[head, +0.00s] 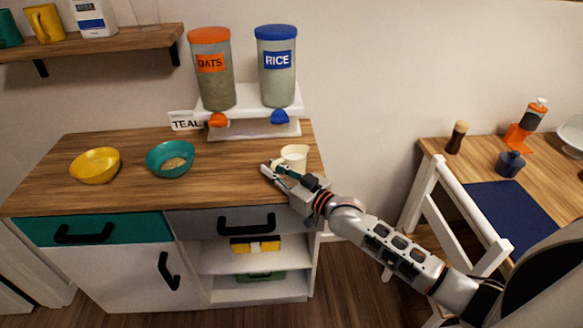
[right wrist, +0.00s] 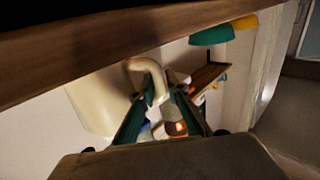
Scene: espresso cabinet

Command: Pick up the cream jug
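The cream jug (head: 294,153) stands upright near the right end of the wooden counter, partly hidden behind my right gripper. My right gripper (head: 272,169) is at the jug's near left side, low over the counter. In the right wrist view the jug (right wrist: 98,100) shows large at left, with its curved handle (right wrist: 147,68) between the fingertips (right wrist: 160,88) of my right gripper. The fingers are drawn close together and look shut on the handle. The jug's base appears to be at the counter surface; any gap is too small to tell. My left gripper is not in view.
A yellow bowl (head: 95,165) and a teal bowl (head: 170,158) stand on the counter to the left. The oats dispenser (head: 213,80) and rice dispenser (head: 277,78) stand on a white stand (head: 250,125) behind the jug. A side table (head: 440,150) is at right. The counter's middle is clear.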

